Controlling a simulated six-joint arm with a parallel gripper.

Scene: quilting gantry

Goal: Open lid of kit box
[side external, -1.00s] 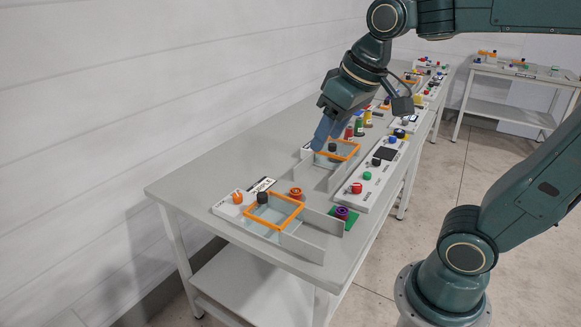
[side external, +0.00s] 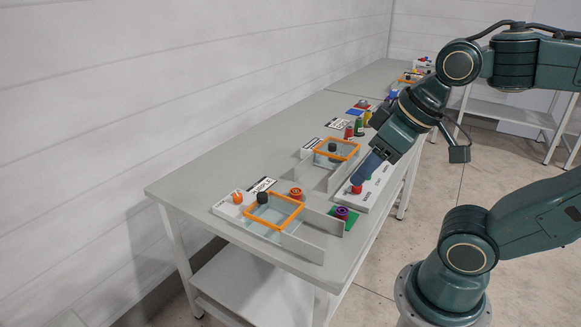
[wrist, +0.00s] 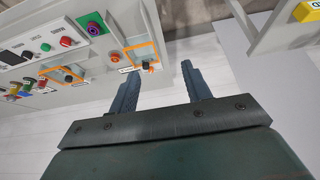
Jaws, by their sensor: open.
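Two clear boxes have orange-rimmed tops with a dark knob; I cannot tell which is the kit box. The near box (side external: 290,219) stands at the table's front end, and its top looks shut. It also shows in the wrist view (wrist: 157,47), beyond my fingertips. The farther box (side external: 348,155) stands behind it, with its top apparently shut too; it shows at the left of the wrist view (wrist: 55,69). My gripper (side external: 367,171) is open and empty, right of the farther box and apart from both. Its two fingers (wrist: 161,71) are spread in the wrist view.
Grey dividers (side external: 320,226) stand beside the boxes. A red button (side external: 356,188) on a white panel is close under my fingertips. A purple spool (side external: 342,212) on a green square and a red-orange spool (side external: 296,192) are near the front box. The table's left side is clear.

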